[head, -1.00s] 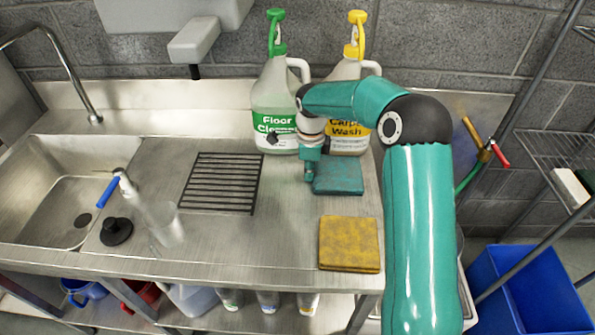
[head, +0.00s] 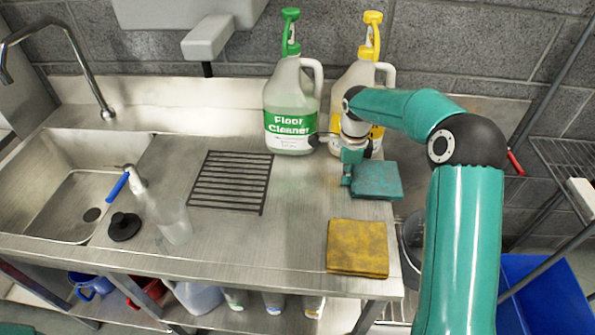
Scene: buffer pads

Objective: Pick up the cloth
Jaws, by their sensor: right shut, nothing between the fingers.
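A teal folded cloth or pad (head: 377,181) lies flat on the steel counter, in front of the carpet wash bottle. A yellow-brown folded cloth or pad (head: 357,248) lies nearer the counter's front edge. My right gripper (head: 347,182) points down at the left edge of the teal one. It is shut and holds nothing; its fingertips are small, and I cannot tell whether they touch the teal pad. My left gripper is out of view.
A floor cleaner bottle (head: 291,112) and a carpet wash bottle (head: 362,75) stand at the back. The counter between grid and pads is bare.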

